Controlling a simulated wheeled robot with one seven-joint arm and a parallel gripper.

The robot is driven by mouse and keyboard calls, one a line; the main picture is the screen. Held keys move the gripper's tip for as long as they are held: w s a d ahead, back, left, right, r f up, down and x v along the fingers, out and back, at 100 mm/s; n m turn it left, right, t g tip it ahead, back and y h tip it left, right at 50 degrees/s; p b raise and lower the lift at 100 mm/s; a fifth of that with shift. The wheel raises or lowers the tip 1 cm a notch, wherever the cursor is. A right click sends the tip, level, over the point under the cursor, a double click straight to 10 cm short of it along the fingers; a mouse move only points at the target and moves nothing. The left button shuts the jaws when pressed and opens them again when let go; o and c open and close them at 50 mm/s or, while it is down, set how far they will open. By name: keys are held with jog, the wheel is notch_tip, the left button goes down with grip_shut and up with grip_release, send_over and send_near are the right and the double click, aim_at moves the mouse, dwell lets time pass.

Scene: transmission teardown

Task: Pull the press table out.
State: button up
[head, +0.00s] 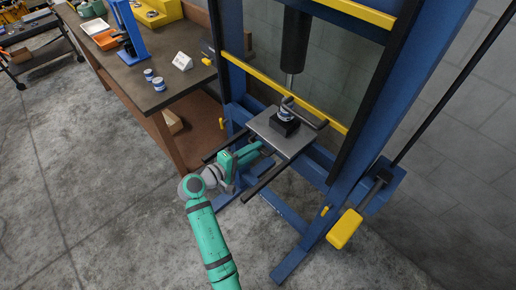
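The press table (291,146) is a flat grey plate inside the blue press frame (358,165). Two dark rails stick out in front of the frame, one on either side of my arm. A black block (283,128) sits on the plate with a small round metal part (285,115) on it. My gripper (262,148) is at the front edge of the plate, between the rails. Its fingers are small and partly hidden, so I cannot tell whether they are open, shut or touching the table.
The press ram (295,45) hangs above the block. A wooden workbench (150,90) with small parts stands at left. Floor at the lower left is clear.

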jog(key=shift+x, duration=1.2)
grip_shut()
